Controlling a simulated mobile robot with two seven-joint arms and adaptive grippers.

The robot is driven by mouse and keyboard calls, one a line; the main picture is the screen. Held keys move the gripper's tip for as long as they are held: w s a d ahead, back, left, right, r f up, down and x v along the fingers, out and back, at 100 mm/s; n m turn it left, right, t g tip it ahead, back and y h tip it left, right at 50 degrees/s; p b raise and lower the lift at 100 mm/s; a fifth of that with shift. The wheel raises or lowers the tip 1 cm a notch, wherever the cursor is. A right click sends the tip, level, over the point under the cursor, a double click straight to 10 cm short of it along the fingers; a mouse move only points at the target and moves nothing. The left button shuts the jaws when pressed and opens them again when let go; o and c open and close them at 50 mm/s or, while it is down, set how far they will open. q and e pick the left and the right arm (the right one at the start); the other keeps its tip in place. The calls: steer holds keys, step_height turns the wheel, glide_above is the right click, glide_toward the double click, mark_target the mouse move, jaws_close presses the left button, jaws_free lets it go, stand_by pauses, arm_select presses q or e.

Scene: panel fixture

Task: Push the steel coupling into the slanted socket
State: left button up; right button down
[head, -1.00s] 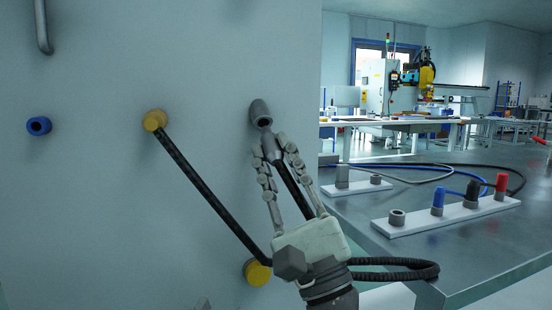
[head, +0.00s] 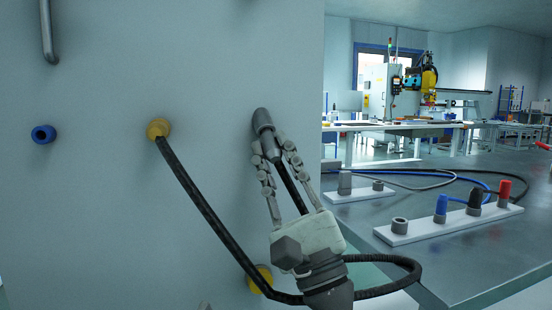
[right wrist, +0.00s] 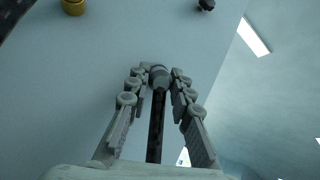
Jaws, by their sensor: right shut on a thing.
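The slanted socket (head: 261,118) is a dark grey collar on the pale panel, tilted downwards in the head view. The steel coupling (head: 270,148) is a grey cylinder with a black cable running from its rear. My right gripper (head: 273,160) is shut on it, with one finger on each side. The coupling's front end meets or overlaps the socket's mouth; how deep it sits cannot be told. In the right wrist view the coupling's round rear (right wrist: 158,76) shows between the fingertips (right wrist: 160,80), and its front is hidden. My left gripper is not in view.
The panel (head: 110,220) carries a blue socket (head: 43,134), a yellow plug (head: 158,128) with a black hose, a lower yellow fitting (head: 260,279) and a metal handle (head: 46,35). A steel bench (head: 470,255) on the right holds a white strip (head: 400,236) with coloured connectors.

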steer(key=shift+w+a+r, duration=0.1)
steer(key=shift+w+r, duration=0.25)
steer(key=shift+w, duration=0.05)
steer(key=c, duration=1.3)
jaws_free()
steer(key=shift+f, duration=0.1)
